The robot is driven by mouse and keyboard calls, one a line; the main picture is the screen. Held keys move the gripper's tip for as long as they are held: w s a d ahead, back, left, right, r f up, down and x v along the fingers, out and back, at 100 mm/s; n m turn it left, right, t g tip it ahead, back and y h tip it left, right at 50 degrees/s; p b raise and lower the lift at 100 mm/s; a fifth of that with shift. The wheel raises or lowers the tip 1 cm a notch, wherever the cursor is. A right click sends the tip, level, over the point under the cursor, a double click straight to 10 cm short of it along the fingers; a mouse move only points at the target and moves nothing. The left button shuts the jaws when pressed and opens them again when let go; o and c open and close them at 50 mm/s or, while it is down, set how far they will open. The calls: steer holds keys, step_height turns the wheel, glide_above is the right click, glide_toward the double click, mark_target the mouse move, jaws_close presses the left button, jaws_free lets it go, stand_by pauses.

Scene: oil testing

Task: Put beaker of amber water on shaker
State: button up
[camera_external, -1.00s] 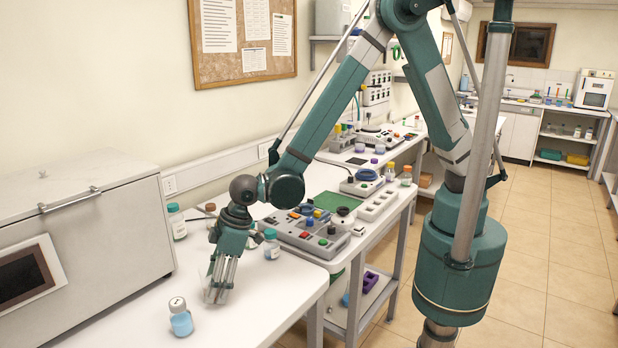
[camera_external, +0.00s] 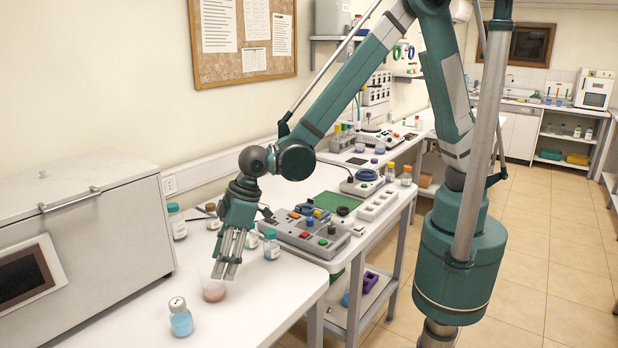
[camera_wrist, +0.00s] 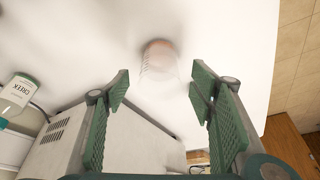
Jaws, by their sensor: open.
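The beaker of amber water (camera_external: 213,292) is a clear beaker with a little reddish-amber liquid, standing on the white bench. In the wrist view the beaker (camera_wrist: 158,58) lies ahead of the fingertips, roughly midway between them but apart from both. My gripper (camera_external: 226,274) points down, just above and slightly right of the beaker, partly overlapping it in the picture. In the wrist view my gripper (camera_wrist: 155,90) is open and empty, its green pads wide apart. I cannot tell which device is the shaker.
A bottle of blue liquid (camera_external: 181,318) stands at the bench's front. Teal-capped bottles stand at the left (camera_external: 177,222) and right (camera_external: 271,244). A large grey box (camera_external: 110,235) fills the left. A grey control unit (camera_external: 300,237) sits right of my gripper. Bare bench (camera_external: 262,300) lies right of the beaker.

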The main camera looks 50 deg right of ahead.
steer(key=shift+v, duration=2.05)
steer(key=w+d+r+m+t, duration=0.15)
steer(key=d+r, duration=0.35)
steer(key=d, duration=0.7)
steer(key=w+d+r+m+h, duration=0.1)
steer(key=w+d+r+m, duration=0.3)
steer(key=d, duration=0.7)
steer(key=w+d+r+t, duration=0.15)
steer(key=d+r, duration=0.45)
steer(key=d, duration=0.6)
steer(key=s+d+r+m+t+h, duration=0.1)
steer(key=s+d+m, duration=0.2)
steer(key=d, duration=1.1)
steer(key=s+d+m+h, duration=0.2)
steer(key=s+d, duration=0.7)
steer(key=d, duration=0.6)
steer(key=shift+s+r+m+t, duration=0.35)
steer(key=shift+s+m+t, duration=0.05)
steer(key=shift+m, duration=0.15)
